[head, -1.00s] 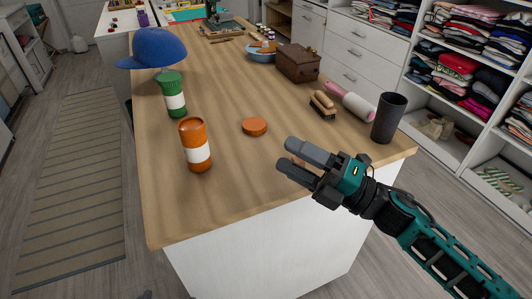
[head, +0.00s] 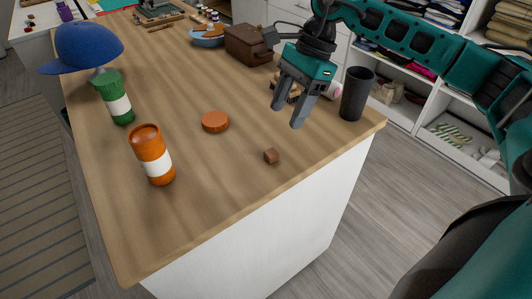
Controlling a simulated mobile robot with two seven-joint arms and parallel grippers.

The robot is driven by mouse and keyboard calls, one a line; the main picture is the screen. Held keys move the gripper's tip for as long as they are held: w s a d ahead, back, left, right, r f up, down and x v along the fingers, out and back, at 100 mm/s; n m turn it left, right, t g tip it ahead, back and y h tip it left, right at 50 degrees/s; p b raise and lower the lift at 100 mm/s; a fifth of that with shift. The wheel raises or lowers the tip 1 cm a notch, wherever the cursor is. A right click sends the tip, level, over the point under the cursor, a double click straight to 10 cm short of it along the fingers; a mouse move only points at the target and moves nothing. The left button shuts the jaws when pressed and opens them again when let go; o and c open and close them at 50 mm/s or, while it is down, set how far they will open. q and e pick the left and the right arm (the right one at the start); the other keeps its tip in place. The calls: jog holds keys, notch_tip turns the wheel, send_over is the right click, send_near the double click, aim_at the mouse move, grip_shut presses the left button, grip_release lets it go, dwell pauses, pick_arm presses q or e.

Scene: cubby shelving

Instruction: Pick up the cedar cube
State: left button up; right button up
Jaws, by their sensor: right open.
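The cedar cube (head: 271,156) is a small brown block lying on the wooden table near its front right edge. My right gripper (head: 285,116) is open and empty, fingers pointing down, above the table and behind the cube in the picture. It is apart from the cube. My left gripper is not in view.
An orange disc (head: 215,122) lies left of the cube. An orange bottle (head: 152,155) and a green bottle (head: 115,98) stand further left. A dark cup (head: 356,93) stands at the right edge. A brush, partly hidden, lies behind my gripper. The front tabletop (head: 190,215) is clear.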

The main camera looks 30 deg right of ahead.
send_over(271, 152)
jog(key=d, duration=0.2)
notch_tip(271, 152, down, 4)
jog(key=shift+d+f, duration=0.1)
jog(key=shift+d, duration=0.05)
jog(key=x, duration=0.5)
jog(key=shift+s+d+f, duration=0.1)
jog(key=shift+d+f, duration=0.05)
jog(key=shift+f, duration=0.05)
grip_shut()
jog(key=shift+r, duration=0.1)
